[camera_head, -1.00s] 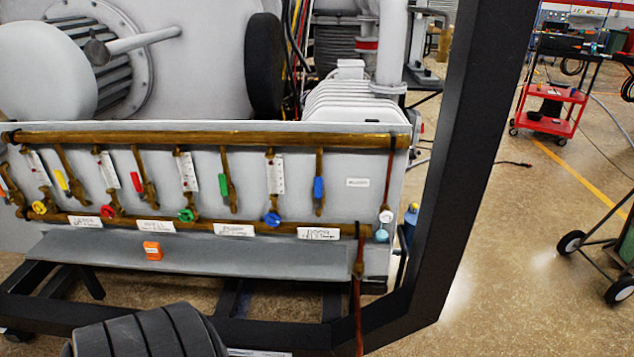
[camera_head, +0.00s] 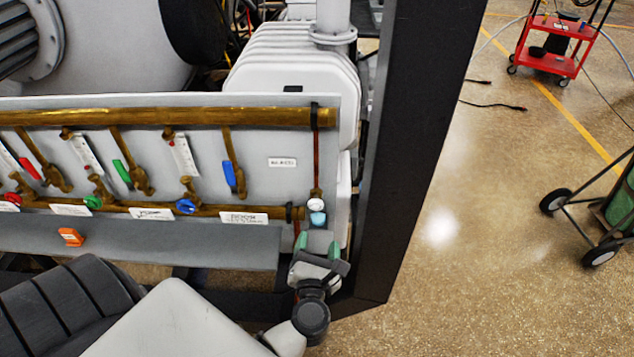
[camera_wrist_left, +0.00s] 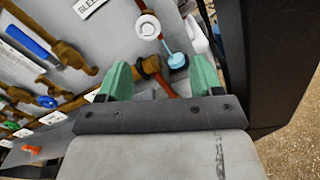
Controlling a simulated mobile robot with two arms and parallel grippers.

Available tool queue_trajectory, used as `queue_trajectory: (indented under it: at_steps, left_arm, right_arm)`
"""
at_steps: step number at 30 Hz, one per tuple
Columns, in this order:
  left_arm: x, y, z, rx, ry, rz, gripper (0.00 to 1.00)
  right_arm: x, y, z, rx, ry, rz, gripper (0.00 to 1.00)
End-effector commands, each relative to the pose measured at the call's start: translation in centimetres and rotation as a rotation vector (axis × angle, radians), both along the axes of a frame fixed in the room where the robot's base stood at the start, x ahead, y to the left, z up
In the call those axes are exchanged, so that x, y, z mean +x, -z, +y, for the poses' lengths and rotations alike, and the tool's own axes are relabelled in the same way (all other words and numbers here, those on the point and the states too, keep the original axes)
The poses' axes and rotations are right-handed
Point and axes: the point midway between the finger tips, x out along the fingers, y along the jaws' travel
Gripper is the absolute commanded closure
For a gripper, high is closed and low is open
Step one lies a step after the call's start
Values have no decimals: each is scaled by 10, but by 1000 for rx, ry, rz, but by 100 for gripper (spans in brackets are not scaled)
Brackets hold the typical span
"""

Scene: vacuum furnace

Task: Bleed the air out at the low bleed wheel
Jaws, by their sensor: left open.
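At the right end of the pipe panel (camera_head: 262,180), a white round part (camera_head: 316,204) sits just above a light blue wheel (camera_head: 318,219), the lower of the two. The wrist view shows the white round part (camera_wrist_left: 147,27) and the light blue wheel (camera_wrist_left: 177,60) beside a brown pipe. A label (camera_head: 282,162) is fixed up and left of them; in the wrist view it is partly cut off. My left gripper (camera_head: 317,246), with green fingertips, is open just below the light blue wheel. In the wrist view the wheel lies ahead, between the fingertips (camera_wrist_left: 160,80), apparently untouched. My right gripper is not in view.
Coloured valve handles and wheels, including a blue wheel (camera_head: 186,206), line the panel to the left. An orange block (camera_head: 71,237) sits on the grey ledge (camera_head: 200,245). A thick black frame post (camera_head: 400,160) stands close on the right.

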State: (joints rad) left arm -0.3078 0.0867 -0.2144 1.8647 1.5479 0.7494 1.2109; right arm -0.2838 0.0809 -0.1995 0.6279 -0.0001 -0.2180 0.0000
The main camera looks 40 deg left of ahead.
Motion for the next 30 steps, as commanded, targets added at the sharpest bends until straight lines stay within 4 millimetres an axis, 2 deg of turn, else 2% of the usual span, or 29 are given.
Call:
queue_trajectory:
  at_steps: [1,5,13,21,30]
  left_arm:
    - [-1,-8,2,-51,-17,-26,34]
    - [3,-14,7,-103,-34,-52,34]
    - [42,-15,31,-98,-34,-53,34]
    - [80,-13,54,-97,-31,-50,34]
    - [90,-11,61,-99,-32,-49,34]
  right_arm:
    - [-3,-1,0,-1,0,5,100]
    - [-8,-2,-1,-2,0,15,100]
    - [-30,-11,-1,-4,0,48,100]
    - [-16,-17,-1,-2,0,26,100]
    - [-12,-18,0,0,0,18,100]
